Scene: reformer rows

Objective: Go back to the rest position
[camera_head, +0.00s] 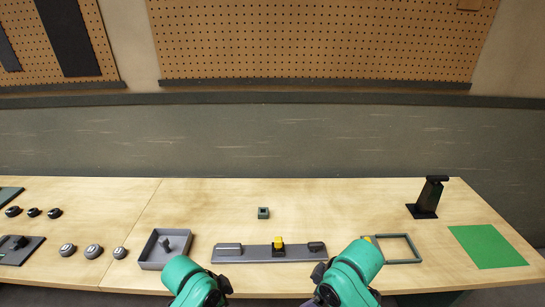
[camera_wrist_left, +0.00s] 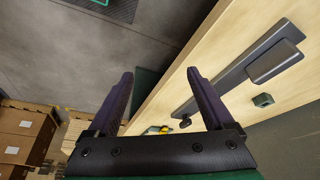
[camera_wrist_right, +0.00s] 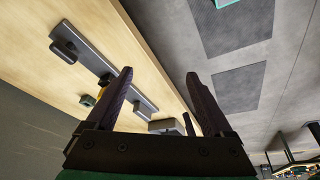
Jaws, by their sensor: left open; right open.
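My left gripper (camera_wrist_left: 163,88) is open and empty in the left wrist view, with floor and the table edge beyond it. My right gripper (camera_wrist_right: 158,90) is open and empty in the right wrist view, beside the table edge. In the head view only my two green arm links show at the bottom, and both grippers are hidden. A long grey rail (camera_head: 258,256) lies on the table in front of the arms. It carries a yellow-topped piece (camera_head: 278,243) and grey blocks at its ends.
A grey tray (camera_head: 149,263) with a dark piece stands left of the rail. A small green-grey block (camera_head: 263,212) lies behind it. To the right are a square frame (camera_head: 414,260), a black stand (camera_head: 427,200) and a green sheet (camera_head: 486,246). Round black and grey pieces (camera_head: 93,251) lie left.

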